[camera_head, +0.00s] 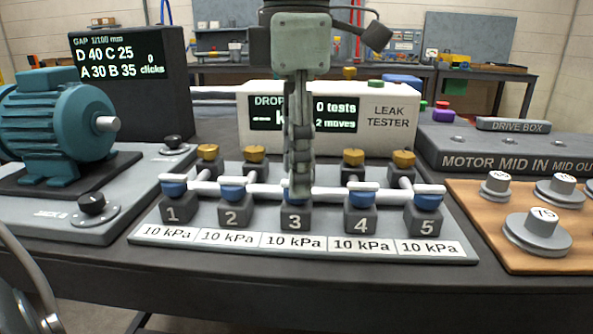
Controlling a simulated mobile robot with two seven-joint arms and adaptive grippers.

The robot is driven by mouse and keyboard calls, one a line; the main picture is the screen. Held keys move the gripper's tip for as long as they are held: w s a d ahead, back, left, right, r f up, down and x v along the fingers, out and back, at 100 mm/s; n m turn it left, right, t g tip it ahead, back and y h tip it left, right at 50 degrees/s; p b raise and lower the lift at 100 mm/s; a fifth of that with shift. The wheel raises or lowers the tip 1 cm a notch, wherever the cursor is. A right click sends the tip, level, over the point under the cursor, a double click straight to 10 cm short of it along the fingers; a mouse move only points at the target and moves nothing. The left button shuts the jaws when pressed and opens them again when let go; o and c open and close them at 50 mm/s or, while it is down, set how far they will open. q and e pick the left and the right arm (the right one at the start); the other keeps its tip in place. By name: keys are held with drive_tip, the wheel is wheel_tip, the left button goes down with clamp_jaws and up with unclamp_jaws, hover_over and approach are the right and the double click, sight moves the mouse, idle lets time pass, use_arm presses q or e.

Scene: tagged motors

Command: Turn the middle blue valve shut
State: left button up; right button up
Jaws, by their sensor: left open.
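Several blue valves stand in a row on a grey panel (140,236), on dark blocks numbered 1 to 5. The middle blue valve (286,194) is on block 3 (295,221). My left gripper (298,190) comes down from above, directly over this valve. Its fingers are seen nearly edge-on, open, with tips at the valve's height. They hide most of its knob and its handle, so I cannot tell how that handle points or whether the tips touch it. My right gripper is not in view.
Neighbouring valve 2 (232,194) and valve 4 (360,200) stand close on either side. Yellow knobs (254,154) stand behind. The leak tester (390,130) rises behind the panel.

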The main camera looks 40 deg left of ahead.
use_arm(q)
wheel_tip(320, 180, up, 10)
drive_tip(key=shift+r, duration=0.2)
idle(0.5)
